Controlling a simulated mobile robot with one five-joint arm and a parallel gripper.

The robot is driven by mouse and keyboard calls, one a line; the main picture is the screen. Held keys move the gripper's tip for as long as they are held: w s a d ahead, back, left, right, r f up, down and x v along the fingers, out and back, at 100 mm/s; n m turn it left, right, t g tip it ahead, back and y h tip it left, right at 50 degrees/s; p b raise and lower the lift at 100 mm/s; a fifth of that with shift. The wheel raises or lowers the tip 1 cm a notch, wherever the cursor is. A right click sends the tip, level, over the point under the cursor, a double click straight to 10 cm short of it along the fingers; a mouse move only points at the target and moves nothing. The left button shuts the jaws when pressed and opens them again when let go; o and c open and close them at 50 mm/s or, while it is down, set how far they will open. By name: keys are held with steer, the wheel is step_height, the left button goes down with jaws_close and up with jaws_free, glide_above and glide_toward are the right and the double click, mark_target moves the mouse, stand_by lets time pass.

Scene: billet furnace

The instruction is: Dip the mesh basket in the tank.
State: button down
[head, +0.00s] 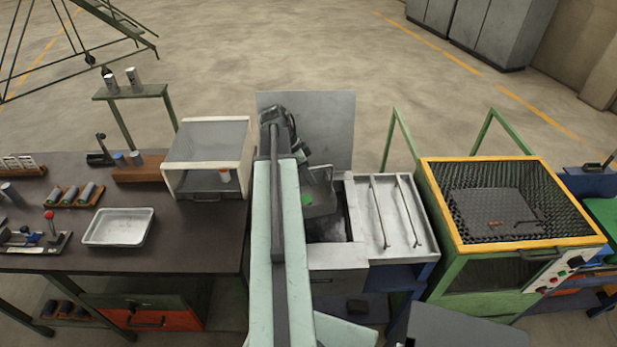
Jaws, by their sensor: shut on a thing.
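The tank (338,256) is a grey metal box in the middle, with a tall upright panel (325,115) behind it. Its opening shows dark inside, just below my gripper. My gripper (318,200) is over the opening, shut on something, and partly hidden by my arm. The mesh basket is not clearly seen; the grey mottled patch in the opening could be part of it or the tank's contents. I cannot tell how deep the basket is.
A draining tray (391,212) with two rods adjoins the tank on the right. Further right stands a green machine with a yellow-rimmed mesh cage (510,248). On the left, a dark bench (190,235) holds a white-framed box (207,154) and a metal tray (119,228).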

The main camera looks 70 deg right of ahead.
steer(key=shift+f, duration=0.15)
step_height(320, 180, down, 24)
steer(key=b, duration=2.4)
stand_by(1.7)
